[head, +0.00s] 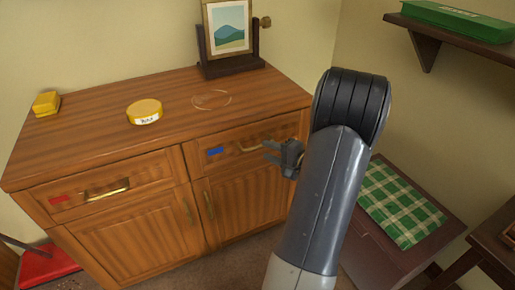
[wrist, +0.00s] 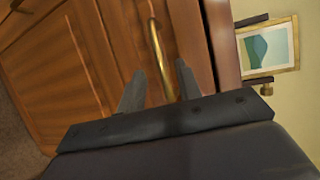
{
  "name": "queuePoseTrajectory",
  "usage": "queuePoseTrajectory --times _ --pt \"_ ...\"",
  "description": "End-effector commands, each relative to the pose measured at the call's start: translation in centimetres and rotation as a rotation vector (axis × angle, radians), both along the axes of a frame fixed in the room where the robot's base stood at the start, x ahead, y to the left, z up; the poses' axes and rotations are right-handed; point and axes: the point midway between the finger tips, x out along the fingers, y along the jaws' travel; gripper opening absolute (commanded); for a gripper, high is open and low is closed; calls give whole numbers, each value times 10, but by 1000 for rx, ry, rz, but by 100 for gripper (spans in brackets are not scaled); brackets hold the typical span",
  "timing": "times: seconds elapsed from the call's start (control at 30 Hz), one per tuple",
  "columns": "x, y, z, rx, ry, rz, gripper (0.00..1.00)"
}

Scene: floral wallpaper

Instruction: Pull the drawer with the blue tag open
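The drawer with the blue tag (head: 215,152) is the right one of two in a wooden cabinet, and it looks closed. Its brass handle (head: 250,149) shows just left of my gripper (head: 271,151). In the wrist view the handle (wrist: 156,48) runs up between the two fingers of my gripper (wrist: 160,68). The fingers are apart, with a gap on each side of the handle. The blue tag does not show in the wrist view. My arm hides the cabinet's right edge in the head view.
The left drawer has a red tag (head: 60,199) and looks closed. On the cabinet top stand a yellow tin (head: 145,111), a yellow block (head: 46,103) and a framed picture (head: 229,28). A low table with a green checked cloth (head: 400,204) stands at right, below a shelf (head: 455,38).

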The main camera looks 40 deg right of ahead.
Motion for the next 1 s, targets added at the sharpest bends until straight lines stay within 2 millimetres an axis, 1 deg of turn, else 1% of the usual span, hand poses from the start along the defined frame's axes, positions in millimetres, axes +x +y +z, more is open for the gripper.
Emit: queuePoseTrajectory --times 0.03,0.1,0.2,0.3,0.43,0.7,1.0 --pt "10 3 -3 0 1 5 33" --pt "22 5 -5 0 1 4 33" --pt "36 7 -7 1 1 4 33" --pt "45 8 -9 0 2 2 33" --pt "51 9 -10 1 1 1 33" --pt "52 9 -10 1 1 1 33" --pt "52 9 -10 1 1 1 8"
